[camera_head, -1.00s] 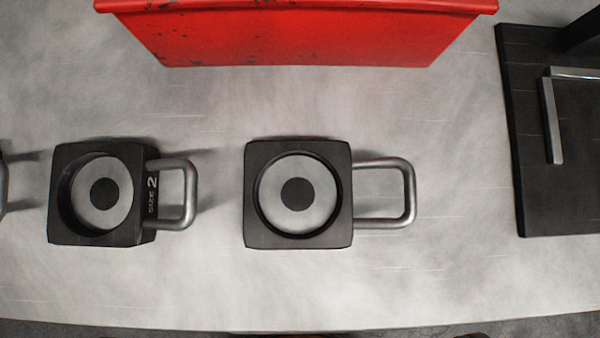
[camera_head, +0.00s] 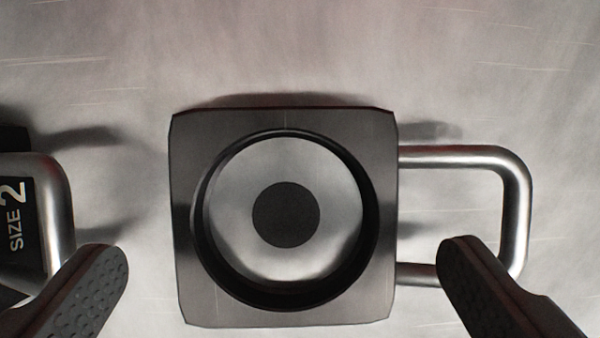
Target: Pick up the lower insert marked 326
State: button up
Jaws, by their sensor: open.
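A dark square block (camera_head: 190,215) with a round recess lies in the middle of the view on the pale table. A light disc with a dark round centre (camera_head: 286,215) sits in the recess; I read no 326 on any of it. A steel loop handle (camera_head: 515,205) sticks out from the block's right side. My gripper (camera_head: 283,260) is open and empty. Its left finger is left of the block, its right finger overlaps the lower part of the handle in the picture. I cannot tell the height of the fingers above the block.
A second block marked SIZE 2 (camera_head: 16,230) shows partly at the left edge, its steel handle (camera_head: 62,210) near my left finger. The pale table (camera_head: 300,50) is clear above the middle block.

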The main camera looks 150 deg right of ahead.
aim_at(287, 205)
jog(key=shift+x, duration=1.55)
jog(key=shift+w+r, duration=0.1)
jog(key=shift+r, duration=0.05)
jog(key=c, duration=2)
